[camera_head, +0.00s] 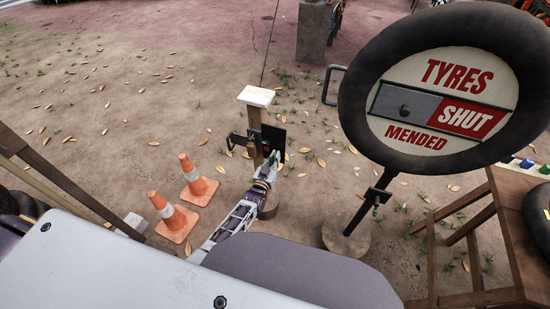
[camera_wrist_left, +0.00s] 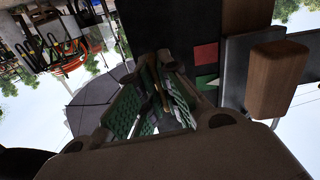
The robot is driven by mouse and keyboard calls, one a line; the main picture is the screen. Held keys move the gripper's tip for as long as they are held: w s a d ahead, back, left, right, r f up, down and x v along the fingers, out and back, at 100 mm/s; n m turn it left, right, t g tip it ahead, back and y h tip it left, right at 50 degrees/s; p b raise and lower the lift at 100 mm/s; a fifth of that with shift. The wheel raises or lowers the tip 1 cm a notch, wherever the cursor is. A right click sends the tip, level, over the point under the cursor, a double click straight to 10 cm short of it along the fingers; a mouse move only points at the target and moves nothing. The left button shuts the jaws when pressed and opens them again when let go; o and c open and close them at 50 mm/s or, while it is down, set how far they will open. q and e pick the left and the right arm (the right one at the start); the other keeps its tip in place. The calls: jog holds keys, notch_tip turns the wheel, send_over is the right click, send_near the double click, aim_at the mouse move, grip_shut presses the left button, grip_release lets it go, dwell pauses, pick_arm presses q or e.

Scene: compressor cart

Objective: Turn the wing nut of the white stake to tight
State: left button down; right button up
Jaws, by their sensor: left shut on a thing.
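The white stake is a wooden post with a white cap (camera_head: 256,97), upright left of the tyre sign. A black plate (camera_head: 273,139) with a small red mark is fixed on it. In the left wrist view the dark plate (camera_wrist_left: 165,28) carries a red patch (camera_wrist_left: 205,54) and a green one, with a pale pointer beside the green. My left gripper (camera_head: 267,167) is at the stake just below the plate. In the wrist view its green-padded fingers (camera_wrist_left: 158,75) are closed around a thin brassy piece, seemingly the wing nut (camera_wrist_left: 157,91), mostly hidden by the fingers.
A round tyre sign (camera_head: 440,115) reading "TYRES SHUT MENDED" stands right on a post. Two orange cones (camera_head: 197,182) stand left of the stake. A wooden table (camera_head: 510,215) is at the right edge. The ground behind the stake is open, with scattered leaves.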

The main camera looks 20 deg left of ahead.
pick_arm(q)
jog(key=shift+f+m, duration=0.1)
jog(key=shift+m, duration=0.4)
jog(key=shift+s, duration=0.1)
jog(key=c, duration=1.6)
grip_release()
jog(key=shift+s+a, duration=0.15)
jog(key=shift+s, duration=1.85)
jog(key=shift+s+a, duration=0.15)
jog(key=shift+s, duration=1.8)
jog(key=shift+s+a, duration=0.15)
jog(key=shift+s, duration=1.85)
